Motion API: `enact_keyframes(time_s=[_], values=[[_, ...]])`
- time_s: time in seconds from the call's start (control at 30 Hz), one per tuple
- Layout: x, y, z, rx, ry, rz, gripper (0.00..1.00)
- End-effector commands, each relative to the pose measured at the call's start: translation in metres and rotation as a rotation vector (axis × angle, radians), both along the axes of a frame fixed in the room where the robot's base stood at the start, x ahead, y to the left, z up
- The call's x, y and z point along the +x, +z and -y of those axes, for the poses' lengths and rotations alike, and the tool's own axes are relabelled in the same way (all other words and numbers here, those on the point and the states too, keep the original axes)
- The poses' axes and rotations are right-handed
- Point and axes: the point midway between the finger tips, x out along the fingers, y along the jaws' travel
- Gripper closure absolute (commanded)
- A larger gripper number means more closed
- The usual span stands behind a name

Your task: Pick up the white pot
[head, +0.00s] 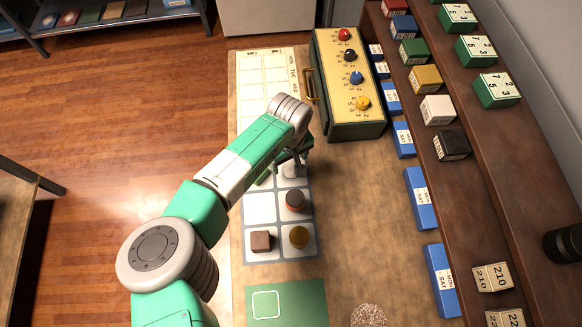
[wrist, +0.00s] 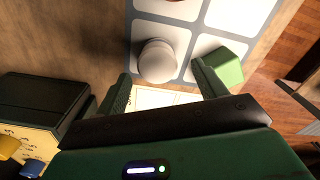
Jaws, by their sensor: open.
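The white pot (wrist: 157,62) is a small round pale object on a white square of the blue-grey grid mat (wrist: 184,44) in the wrist view. My gripper (wrist: 162,76) is open and empty, with one finger on each side below the pot in that picture. The pot lies ahead of the gap between the fingertips, and I see no contact. In the head view the pot (head: 293,171) is partly hidden under my gripper (head: 286,164), which hangs over the upper part of the mat.
A green block (wrist: 229,66) sits close to the right finger in the wrist view. A dark red-brown pot (head: 295,201), brown cube (head: 261,241) and olive-yellow piece (head: 299,237) stand lower on the mat. A knobbed box (head: 350,85) stands at upper right.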

Motion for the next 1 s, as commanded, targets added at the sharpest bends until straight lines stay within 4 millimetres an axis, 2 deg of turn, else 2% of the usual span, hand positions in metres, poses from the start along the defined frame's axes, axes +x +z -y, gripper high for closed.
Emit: enact_keyframes(time_s=[0.1, 0.2, 0.5, 0.77, 1.0], values=[[-0.005, -0.025, 0.005, -0.002, 0.001, -0.003, 0.30], [-0.004, -0.040, 0.005, -0.002, 0.001, -0.003, 0.30], [-0.004, -0.045, 0.004, 0.000, 0.000, -0.001, 0.30], [-0.004, -0.045, 0.004, -0.001, 0.000, -0.002, 0.80], [-0.003, -0.041, 0.004, 0.000, 0.000, -0.001, 0.80]])
